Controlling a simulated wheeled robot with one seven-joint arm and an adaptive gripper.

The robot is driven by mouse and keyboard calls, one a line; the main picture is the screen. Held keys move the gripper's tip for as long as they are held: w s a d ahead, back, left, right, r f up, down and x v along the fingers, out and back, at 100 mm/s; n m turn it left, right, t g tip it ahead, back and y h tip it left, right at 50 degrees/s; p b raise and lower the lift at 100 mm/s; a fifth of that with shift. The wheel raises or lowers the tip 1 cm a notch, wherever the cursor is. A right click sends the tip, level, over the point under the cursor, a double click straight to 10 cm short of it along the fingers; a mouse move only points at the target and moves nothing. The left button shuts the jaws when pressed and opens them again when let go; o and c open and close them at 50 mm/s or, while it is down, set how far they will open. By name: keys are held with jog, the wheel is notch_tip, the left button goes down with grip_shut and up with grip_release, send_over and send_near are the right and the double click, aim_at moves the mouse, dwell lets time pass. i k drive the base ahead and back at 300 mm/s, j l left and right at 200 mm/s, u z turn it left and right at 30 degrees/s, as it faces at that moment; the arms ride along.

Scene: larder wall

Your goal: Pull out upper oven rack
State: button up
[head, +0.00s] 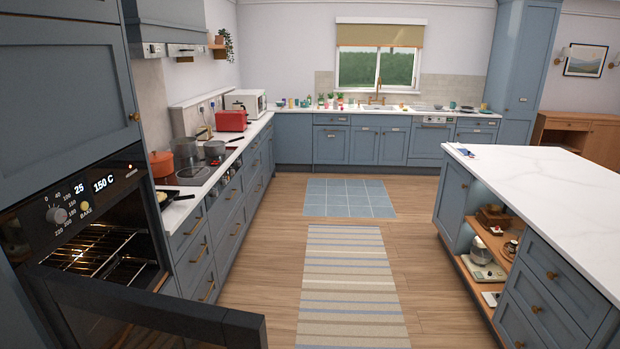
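The built-in oven (75,195) stands at the left, set in blue cabinetry. Its dark door (170,318) is open and reaches out low across the bottom left of the head view. Inside the lit cavity, shiny wire racks (92,252) show. Their bars overlap, so I cannot clearly separate the upper rack from what lies below it. The rack wires appear to sit within the cavity. The control panel shows a dial and a display reading 150 C. My gripper is not in this view.
A counter with a red toaster (231,120), pots (186,151) and a pan (178,196) runs along the left wall. A white-topped island (560,185) stands at the right. The wooden floor between them is open, with a striped rug (350,285) and a blue mat (349,197).

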aim_at(102, 276)
jog(key=u, duration=1.65)
jog(key=k+l+u, duration=0.1)
jog(key=l, duration=0.2)
jog(key=k+l, duration=0.1)
jog(key=l, duration=0.2)
jog(key=k+l+u, duration=0.15)
jog(key=i+l+u, duration=0.1)
jog(key=i+l, duration=0.35)
jog(key=i+l+u, duration=0.1)
jog(key=i+l, duration=0.75)
jog(key=i+l+u, duration=0.15)
jog(key=i+l, duration=0.25)
jog(key=l, duration=0.2)
jog(key=i+l+u, duration=0.1)
jog(key=i+l, duration=0.3)
jog(key=l, duration=0.15)
